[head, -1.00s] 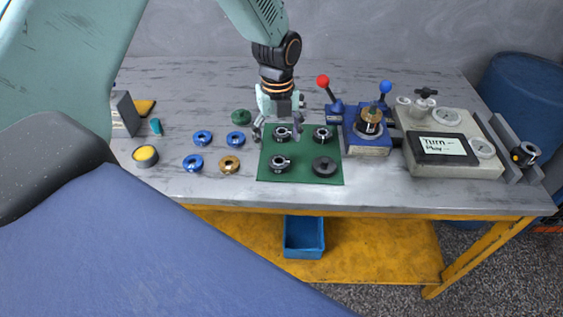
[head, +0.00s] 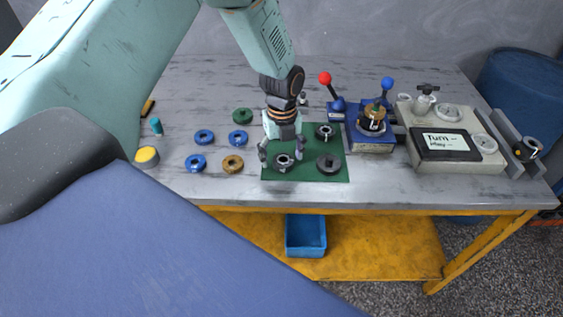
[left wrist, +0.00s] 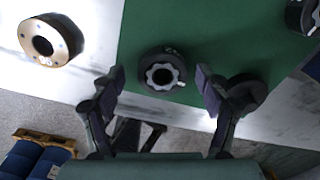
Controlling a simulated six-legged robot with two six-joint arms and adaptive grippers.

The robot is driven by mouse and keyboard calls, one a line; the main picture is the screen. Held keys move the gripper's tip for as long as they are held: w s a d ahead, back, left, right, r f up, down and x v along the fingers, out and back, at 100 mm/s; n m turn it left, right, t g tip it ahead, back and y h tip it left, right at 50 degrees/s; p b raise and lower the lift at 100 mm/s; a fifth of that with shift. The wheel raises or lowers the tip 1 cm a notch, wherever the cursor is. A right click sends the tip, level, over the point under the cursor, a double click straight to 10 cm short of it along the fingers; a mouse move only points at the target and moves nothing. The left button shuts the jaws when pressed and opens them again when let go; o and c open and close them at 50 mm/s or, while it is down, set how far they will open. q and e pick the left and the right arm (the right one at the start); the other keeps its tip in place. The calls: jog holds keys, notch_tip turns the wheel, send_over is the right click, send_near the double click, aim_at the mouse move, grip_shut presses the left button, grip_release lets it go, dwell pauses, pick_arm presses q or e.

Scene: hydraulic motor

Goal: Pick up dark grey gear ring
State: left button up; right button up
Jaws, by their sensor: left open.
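A dark grey ring with a lighter toothed centre (head: 283,161) lies at the front left of the green mat (head: 306,174). My left gripper (head: 281,152) is over it, pointing down and open. In the left wrist view this ring (left wrist: 162,70) lies between the spread fingers of the gripper (left wrist: 160,74), with gaps on both sides. A plain dark disc-like ring (head: 328,163) lies at the front right of the mat. The left wrist view shows it (left wrist: 250,88) partly behind the right finger. Another dark ring with a light centre (head: 324,131) lies at the back right. My right gripper does not show.
Several blue rings (head: 204,137) and a bronze ring (head: 232,164) lie left of the mat, with a green ring (head: 242,115) behind. A blue lever fixture (head: 371,140) and a grey machine (head: 457,165) stand to the right. A blue bin (head: 306,236) is below.

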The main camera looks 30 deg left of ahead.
pick_arm(q)
jog(key=shift+w+f, duration=0.1)
jog(key=shift+f, duration=0.05)
jog(key=shift+d, duration=0.3)
jog(key=shift+c, duration=0.7)
jog(key=shift+a, duration=0.25)
jog(key=c, duration=0.4)
jog(key=shift+d, duration=0.2)
jog(key=c, duration=0.5)
jog(key=shift+a, duration=0.15)
jog(key=c, duration=0.5)
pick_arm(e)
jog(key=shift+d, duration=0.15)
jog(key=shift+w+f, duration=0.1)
